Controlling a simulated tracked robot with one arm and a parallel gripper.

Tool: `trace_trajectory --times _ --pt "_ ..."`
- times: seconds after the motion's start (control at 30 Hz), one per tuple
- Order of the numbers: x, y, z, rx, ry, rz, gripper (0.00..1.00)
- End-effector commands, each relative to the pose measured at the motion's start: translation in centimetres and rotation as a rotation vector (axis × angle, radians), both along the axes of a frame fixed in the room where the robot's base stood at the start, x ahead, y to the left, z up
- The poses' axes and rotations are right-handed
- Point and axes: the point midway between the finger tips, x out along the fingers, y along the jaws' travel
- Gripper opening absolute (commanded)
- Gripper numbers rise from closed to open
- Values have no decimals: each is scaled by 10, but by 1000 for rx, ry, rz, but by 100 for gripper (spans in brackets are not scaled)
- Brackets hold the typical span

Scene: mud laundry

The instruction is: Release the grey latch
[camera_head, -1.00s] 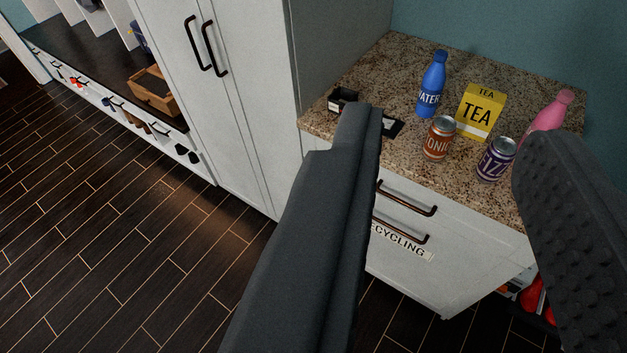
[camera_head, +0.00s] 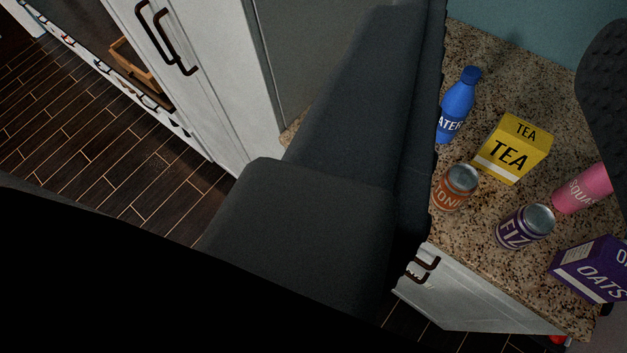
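I cannot make out a grey latch in this view. My gripper (camera_head: 510,22) is open, with its two dark fingers wide apart. Nothing is held between the fingers. They show in front of the speckled granite counter (camera_head: 490,70), and the left finger hides its left part. Several goods on the counter show between and below the fingers.
The counter holds a blue water bottle (camera_head: 457,108), yellow tea box (camera_head: 514,150), tonic can (camera_head: 455,190), fizz can (camera_head: 524,228), pink bottle (camera_head: 584,190) and purple oats box (camera_head: 592,272). A white cabinet (camera_head: 215,85) stands left. Dark floor (camera_head: 110,150) is open.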

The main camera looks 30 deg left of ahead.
Motion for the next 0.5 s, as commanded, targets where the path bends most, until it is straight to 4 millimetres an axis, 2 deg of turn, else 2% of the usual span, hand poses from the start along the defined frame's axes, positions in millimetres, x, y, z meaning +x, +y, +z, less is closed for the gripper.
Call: trace_trajectory --times 0.37,0.5 --pt "0 0 0 0 -1 0 35" --pt "11 8 -6 19 -3 20 35"
